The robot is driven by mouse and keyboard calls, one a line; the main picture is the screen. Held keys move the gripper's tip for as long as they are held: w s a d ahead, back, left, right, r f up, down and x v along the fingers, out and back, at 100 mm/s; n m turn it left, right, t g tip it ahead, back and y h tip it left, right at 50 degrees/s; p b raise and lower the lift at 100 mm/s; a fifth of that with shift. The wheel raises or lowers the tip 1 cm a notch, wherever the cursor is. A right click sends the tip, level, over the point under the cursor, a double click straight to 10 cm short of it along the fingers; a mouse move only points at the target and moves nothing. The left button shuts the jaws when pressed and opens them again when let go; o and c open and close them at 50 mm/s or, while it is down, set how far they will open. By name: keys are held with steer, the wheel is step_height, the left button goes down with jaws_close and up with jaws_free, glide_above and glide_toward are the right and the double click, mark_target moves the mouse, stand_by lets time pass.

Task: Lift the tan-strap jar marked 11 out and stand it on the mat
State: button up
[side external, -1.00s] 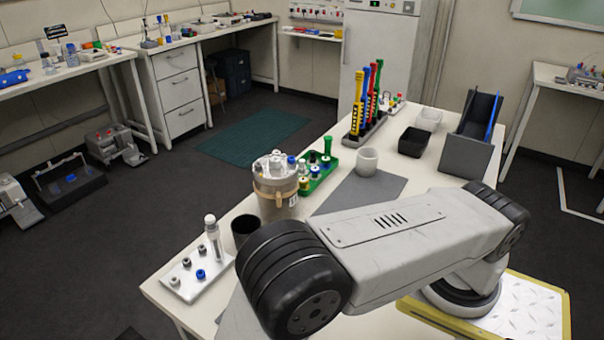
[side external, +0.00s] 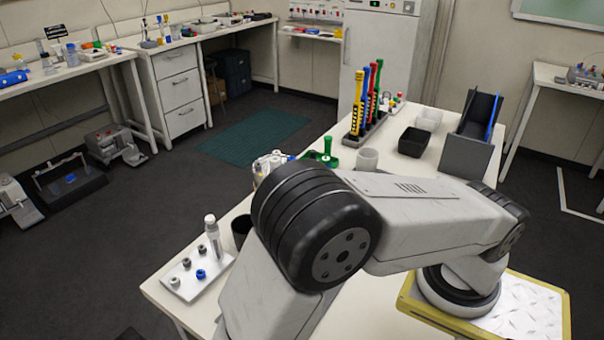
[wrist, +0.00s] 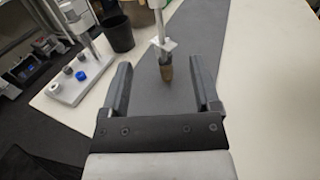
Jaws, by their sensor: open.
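My gripper (wrist: 160,64) is open in the wrist view, its two dark fingers apart. A thin metal rod with a brownish cylindrical end (wrist: 166,72) shows between the fingertips; I cannot tell whether it is part of the jar. In the side view my arm hides the gripper and most of the tan-strap container; only its top with pale caps (side external: 268,163) shows. The strap and any number 11 cannot be seen now. The grey mat (wrist: 192,42) lies across the wrist view, beneath the fingers; my arm covers it in the side view.
A black cup (side external: 241,228) and a white rack with knobs and an upright tube (side external: 190,275) stand at the left table edge.

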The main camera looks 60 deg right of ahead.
step_height(320, 180, up, 18)
steer(key=w+d+f+m+g+y, duration=0.3)
steer(key=w+d+m+g+y, duration=0.4)
steer(key=m, duration=0.5)
steer(key=w+d+f+m+g+y, duration=0.2)
steer(key=w+d+m+g+y, duration=0.3)
steer(key=d+m+g, duration=0.45)
steer(key=w+d+r+m+t+y, duration=0.2)
steer(key=w+d+m+t+y, duration=0.3)
steer(key=d+m, duration=0.5)
steer(key=w+d+r+m+t+y, duration=0.3)
steer(key=w+d+m+t+y, duration=0.15)
steer(key=d+m, duration=0.6)
steer(key=shift+n+t, duration=0.3)
steer(key=shift+n, duration=0.1)
steer(key=shift+w+a+f, duration=0.1)
steer(key=shift+a+f, duration=0.1)
steer(key=shift+f, duration=1.1)
steer(key=shift+w+a+f, duration=0.1)
steer(key=shift+a+f, duration=0.1)
steer(key=shift+f, duration=1.1)
steer(key=shift+a+f, duration=0.2)
steer(key=shift+f, duration=1.1)
steer(key=shift+f, duration=0.1)
